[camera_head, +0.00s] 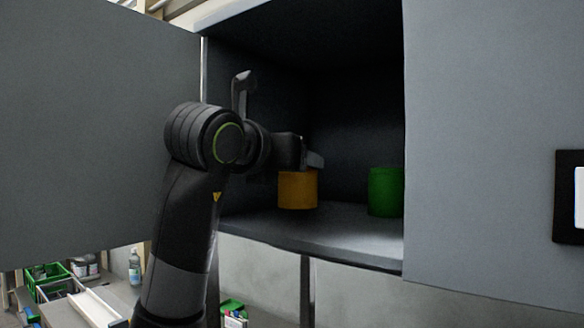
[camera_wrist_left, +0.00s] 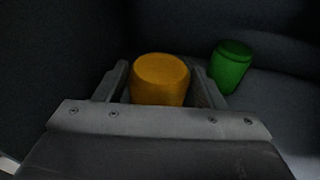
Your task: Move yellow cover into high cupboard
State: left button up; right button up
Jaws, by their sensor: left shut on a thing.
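The yellow cover (camera_head: 298,189) is a yellow-orange cylinder inside the high cupboard (camera_head: 330,238), near its left side. My left gripper (camera_head: 314,161) reaches into the cupboard and is shut on the yellow cover. In the left wrist view the cover (camera_wrist_left: 160,82) sits between the two fingers of the gripper (camera_wrist_left: 160,88). The cover is upright, at or just above the cupboard floor; I cannot tell whether it touches. My right gripper is not in view.
A green cylinder (camera_head: 385,192) stands on the cupboard floor to the right of the yellow cover, with a gap between them. It also shows in the left wrist view (camera_wrist_left: 231,67). An open grey door (camera_head: 95,130) is at the left, a grey panel (camera_head: 490,140) at the right.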

pick_arm(q)
jog(key=shift+f, duration=0.6)
jog(key=shift+w+d+f+p, duration=0.1)
jog(key=shift+w+p, duration=0.1)
jog(key=shift+p, duration=0.35)
jog(key=shift+f, duration=0.2)
jog(key=shift+f, duration=0.15)
jog(key=o, duration=1)
